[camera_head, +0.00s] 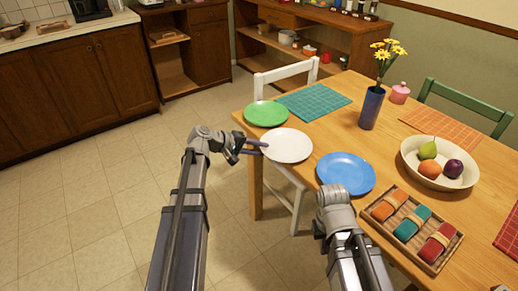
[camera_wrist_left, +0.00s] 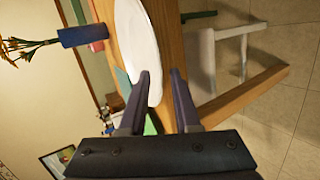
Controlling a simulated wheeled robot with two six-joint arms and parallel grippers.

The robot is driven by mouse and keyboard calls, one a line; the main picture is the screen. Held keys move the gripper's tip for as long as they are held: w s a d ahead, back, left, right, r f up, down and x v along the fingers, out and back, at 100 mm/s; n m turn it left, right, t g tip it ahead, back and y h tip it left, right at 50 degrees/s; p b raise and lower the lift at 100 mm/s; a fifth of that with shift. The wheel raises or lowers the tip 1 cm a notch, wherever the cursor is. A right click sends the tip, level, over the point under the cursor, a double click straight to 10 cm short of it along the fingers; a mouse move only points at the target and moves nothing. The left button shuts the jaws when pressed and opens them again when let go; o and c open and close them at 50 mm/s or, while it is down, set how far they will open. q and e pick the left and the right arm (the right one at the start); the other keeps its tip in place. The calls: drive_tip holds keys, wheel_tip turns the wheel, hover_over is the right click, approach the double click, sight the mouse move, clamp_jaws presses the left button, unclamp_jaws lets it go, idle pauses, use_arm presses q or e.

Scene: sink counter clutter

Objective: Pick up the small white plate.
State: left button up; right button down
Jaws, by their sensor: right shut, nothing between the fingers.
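The small white plate (camera_head: 287,146) lies flat on the wooden table, near its left edge, between a green plate and a blue plate. It also shows in the left wrist view (camera_wrist_left: 135,45), seen nearly edge-on. My left gripper (camera_head: 258,147) is at the plate's left rim in the head view. Its two fingers (camera_wrist_left: 163,85) are apart, and the plate's near rim and the table edge show around the gap. I cannot tell whether a finger touches the plate. My right arm is at the lower middle of the head view; its fingers do not show.
The green plate (camera_head: 266,113) and blue plate (camera_head: 345,173) are close on either side. A wooden tray (camera_head: 436,262) with rolled cloths, a fruit bowl (camera_head: 465,181) and a blue vase (camera_head: 371,108) stand further right. A white chair (camera_head: 296,209) is under the table edge.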

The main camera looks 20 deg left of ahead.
use_arm(q)
drive_tip(key=shift+o, duration=0.6)
drive_tip(key=shift+r, duration=0.1)
drive_tip(key=p+v, duration=0.4)
drive_tip(key=v, duration=0.3)
drive_tip(key=shift+s+a, duration=0.2)
drive_tip(key=shift+a, duration=0.1)
drive_tip(key=shift+r, duration=0.1)
